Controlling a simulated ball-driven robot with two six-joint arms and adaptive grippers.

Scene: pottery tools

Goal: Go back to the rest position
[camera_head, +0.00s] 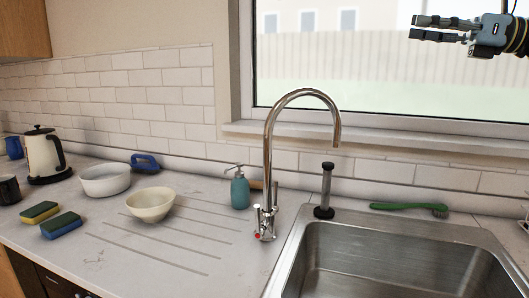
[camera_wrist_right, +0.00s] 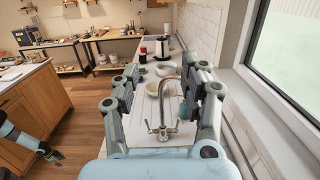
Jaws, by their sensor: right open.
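My right gripper (camera_head: 430,28) is at the upper right of the head view, in front of the window and well above the counter. It is open, with nothing between its fingers. In the right wrist view its two fingers (camera_wrist_right: 166,90) stand apart, with the tap and counter visible between them. My left gripper (camera_wrist_right: 50,154) shows small at the lower left of the right wrist view, above the wooden floor. Its jaws are too small to read. The left gripper does not show in the head view.
A tall chrome tap (camera_head: 269,150) rises beside the steel sink (camera_head: 395,236). A soap bottle (camera_head: 240,190), a cream bowl (camera_head: 151,205), a white bowl (camera_head: 105,181), sponges (camera_head: 61,225) and a kettle (camera_head: 42,155) stand on the counter. A green brush (camera_head: 408,207) lies behind the sink.

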